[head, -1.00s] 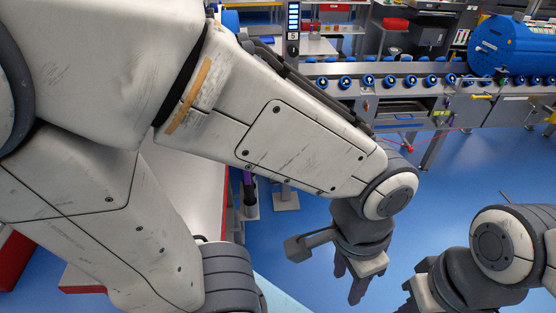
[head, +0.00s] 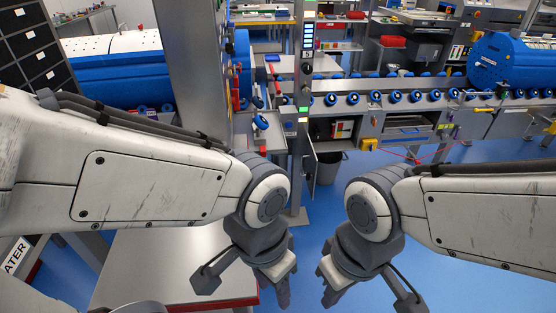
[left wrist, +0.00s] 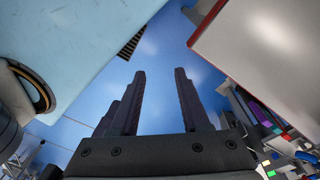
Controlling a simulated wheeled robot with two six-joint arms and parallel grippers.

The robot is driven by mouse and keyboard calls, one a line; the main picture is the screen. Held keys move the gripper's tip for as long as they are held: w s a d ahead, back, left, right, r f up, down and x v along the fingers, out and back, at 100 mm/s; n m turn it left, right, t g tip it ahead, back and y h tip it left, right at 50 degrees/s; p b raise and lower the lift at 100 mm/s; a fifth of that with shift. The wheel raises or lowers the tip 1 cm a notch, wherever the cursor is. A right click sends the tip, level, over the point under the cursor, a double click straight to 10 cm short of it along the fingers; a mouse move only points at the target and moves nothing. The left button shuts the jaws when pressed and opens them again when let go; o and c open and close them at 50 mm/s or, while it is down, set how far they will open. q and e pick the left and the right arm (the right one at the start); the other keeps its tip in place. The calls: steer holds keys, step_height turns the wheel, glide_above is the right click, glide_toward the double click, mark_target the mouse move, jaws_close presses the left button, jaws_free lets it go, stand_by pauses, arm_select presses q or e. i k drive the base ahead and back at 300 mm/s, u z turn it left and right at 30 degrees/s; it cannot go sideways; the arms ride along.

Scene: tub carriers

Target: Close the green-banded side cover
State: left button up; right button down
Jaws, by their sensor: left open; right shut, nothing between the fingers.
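A grey metal panel (head: 311,162) hangs swung out at the left side of an open compartment (head: 340,130) under the conveyor, beside the grey post. Small green patches show on the post near it; I cannot tell whether this panel is the green-banded side cover. My left gripper (head: 281,287) is in front of me, low and well short of the panel, pointing down. In the left wrist view its fingers (left wrist: 158,80) are apart with only floor between them. My right gripper (head: 330,292) is just to its right, also pointing down, shut and empty.
A steel-topped table (head: 160,270) with a red edge stands at the lower left. A grey bin (head: 327,167) stands on the floor by the compartment. A conveyor with blue rollers (head: 395,97) runs right.

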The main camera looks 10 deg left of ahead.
mark_target(310, 164)
steer(key=z, duration=1.9)
steer(key=i, duration=1.1)
steer(key=u, duration=1.9)
